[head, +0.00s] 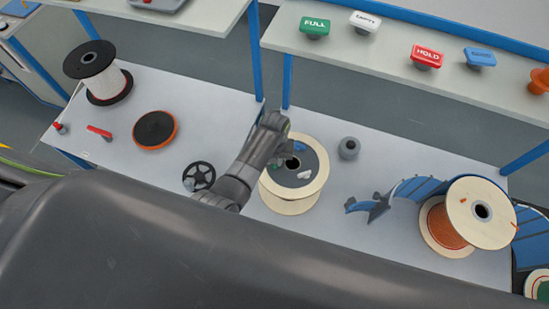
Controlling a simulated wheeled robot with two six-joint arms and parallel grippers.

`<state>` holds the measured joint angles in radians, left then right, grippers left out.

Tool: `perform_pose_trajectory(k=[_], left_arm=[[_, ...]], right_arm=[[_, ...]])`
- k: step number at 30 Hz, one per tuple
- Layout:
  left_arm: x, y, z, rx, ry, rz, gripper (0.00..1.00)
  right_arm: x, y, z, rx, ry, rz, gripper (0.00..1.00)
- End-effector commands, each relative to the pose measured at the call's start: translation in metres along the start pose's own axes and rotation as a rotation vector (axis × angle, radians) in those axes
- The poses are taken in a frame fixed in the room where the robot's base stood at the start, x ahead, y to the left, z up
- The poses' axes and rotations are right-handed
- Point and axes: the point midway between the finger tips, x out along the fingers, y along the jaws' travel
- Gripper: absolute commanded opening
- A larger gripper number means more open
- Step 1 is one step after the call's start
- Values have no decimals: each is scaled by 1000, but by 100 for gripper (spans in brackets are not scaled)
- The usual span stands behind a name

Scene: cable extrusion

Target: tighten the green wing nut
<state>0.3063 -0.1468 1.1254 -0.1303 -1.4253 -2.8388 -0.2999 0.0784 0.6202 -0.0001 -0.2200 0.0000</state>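A pale wooden spool (290,202) stands on the bench with a dark disc (309,160) on its top. A small green piece (276,163), which looks like the green wing nut, shows on the left of the disc's centre hole. A whitish wing-shaped piece (304,175) lies at the disc's near right. My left gripper (281,156) reaches over the spool's far left edge, close by the green piece. Its fingers are small and partly hidden, so I cannot tell whether they are open or touching the nut. My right gripper is not in view.
A grey knobbed weight (348,148) stands right of the spool. An orange-wound spool (447,226) and blue curved panels (418,188) are farther right. A black handwheel (199,176), an orange-rimmed disc (155,129) and a white-wound spool (104,86) are left. A shelf (390,65) holds labelled blocks behind.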

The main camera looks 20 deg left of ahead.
Motion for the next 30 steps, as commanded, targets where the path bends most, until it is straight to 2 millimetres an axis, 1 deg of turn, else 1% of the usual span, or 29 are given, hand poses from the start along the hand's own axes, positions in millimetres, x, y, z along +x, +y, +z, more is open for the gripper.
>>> perform_pose_trajectory(k=[11, 12, 17, 26, 30], left_arm=[[1, 0, -1, 5, 3, 0, 0], [1, 0, -1, 5, 3, 0, 20], [1, 0, -1, 5, 2, 0, 41], [0, 0, 0, 4, 0, 0, 41], [-7, 0, 0, 4, -1, 0, 41]], right_arm=[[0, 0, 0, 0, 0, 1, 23], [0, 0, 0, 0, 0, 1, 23], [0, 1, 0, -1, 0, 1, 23], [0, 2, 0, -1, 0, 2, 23], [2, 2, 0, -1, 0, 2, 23]])
